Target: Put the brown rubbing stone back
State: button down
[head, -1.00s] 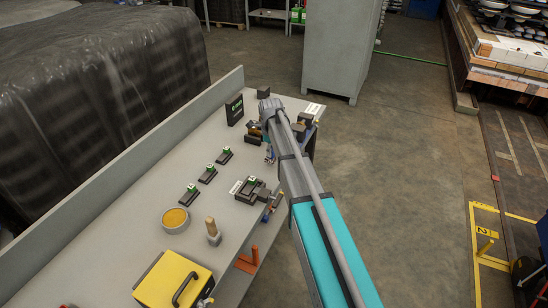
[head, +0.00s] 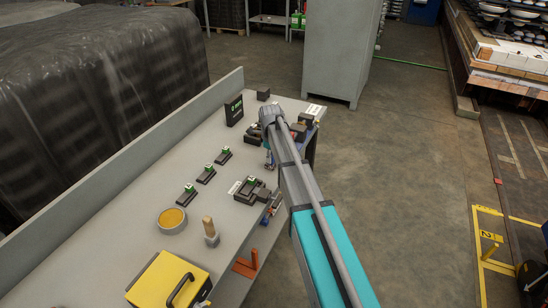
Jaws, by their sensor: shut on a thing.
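My gripper (head: 271,128) is at the far right part of the grey workbench (head: 141,222), seen from behind along my arm. It is shut on the brown rubbing stone; my wrist hides the jaws and the stone, so I cannot tell whether the stone touches the bench. Just right of my wrist, dark blocks (head: 300,130) sit near a white label (head: 314,110) at the bench's far right corner.
A black sign (head: 234,111) and a dark block (head: 263,95) stand behind my wrist. Several green-topped dark blocks (head: 205,174), a round yellow-filled dish (head: 172,220), a wooden-handled tool (head: 209,231) and a yellow case (head: 167,282) occupy the nearer bench.

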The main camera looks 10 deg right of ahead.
jog(key=shift+f, duration=0.15)
jog(key=shift+c, duration=2.2)
grip_release()
notch_tip(320, 180, up, 12)
jog(key=p, duration=1.2)
